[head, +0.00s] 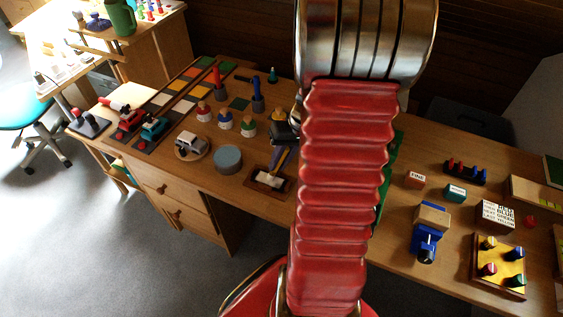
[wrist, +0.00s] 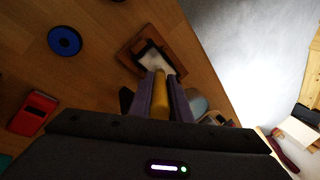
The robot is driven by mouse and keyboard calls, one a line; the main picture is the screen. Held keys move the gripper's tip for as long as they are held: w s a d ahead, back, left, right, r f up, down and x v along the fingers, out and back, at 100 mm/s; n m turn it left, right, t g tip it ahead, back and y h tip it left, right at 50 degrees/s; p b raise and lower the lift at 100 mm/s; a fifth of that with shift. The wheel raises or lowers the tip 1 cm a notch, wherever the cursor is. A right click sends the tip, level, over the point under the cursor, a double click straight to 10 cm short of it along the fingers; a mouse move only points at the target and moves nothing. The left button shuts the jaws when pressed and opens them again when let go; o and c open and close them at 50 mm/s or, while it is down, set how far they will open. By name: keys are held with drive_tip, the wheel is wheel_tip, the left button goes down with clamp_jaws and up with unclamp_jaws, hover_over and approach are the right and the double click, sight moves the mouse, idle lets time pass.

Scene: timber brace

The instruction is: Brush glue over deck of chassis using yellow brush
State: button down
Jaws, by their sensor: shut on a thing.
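My gripper (wrist: 164,80) is shut on the yellow brush (wrist: 160,98), whose handle shows between the two purple fingers in the wrist view. In the head view my gripper (head: 280,160) is partly hidden behind my red arm. The brush points down to a small brown tray (head: 253,183), which also shows in the wrist view (wrist: 131,60). A pale white patch lies in the tray at the brush tip; I cannot tell glue from bristles, or whether they touch.
On the right are a yellow peg board (head: 499,266), a lettered block (head: 497,214) and small blocks. The bench's front edge is close to the tray.

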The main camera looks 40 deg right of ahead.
drive_tip(key=shift+w+a+f, duration=0.1)
drive_tip(key=shift+w+a, duration=0.15)
drive_tip(key=shift+w, duration=0.35)
drive_tip(key=shift+w+a+r, duration=0.1)
drive_tip(key=shift+w+a, duration=0.1)
drive_tip(key=shift+w, duration=0.45)
drive_tip(key=shift+w+a+f, duration=0.1)
drive_tip(key=shift+w+a, duration=0.15)
drive_tip(key=shift+w, duration=0.35)
drive_tip(key=shift+s, duration=0.1)
drive_tip(key=shift+s+d, duration=0.35)
drive_tip(key=shift+s, duration=0.55)
drive_tip(key=shift+s+d, duration=0.35)
drive_tip(key=shift+s, duration=0.55)
drive_tip(key=shift+s, duration=0.1)
drive_tip(key=shift+s+d, duration=0.35)
drive_tip(key=shift+s, duration=0.55)
drive_tip(key=shift+s+d, duration=0.35)
drive_tip(key=shift+s, duration=0.55)
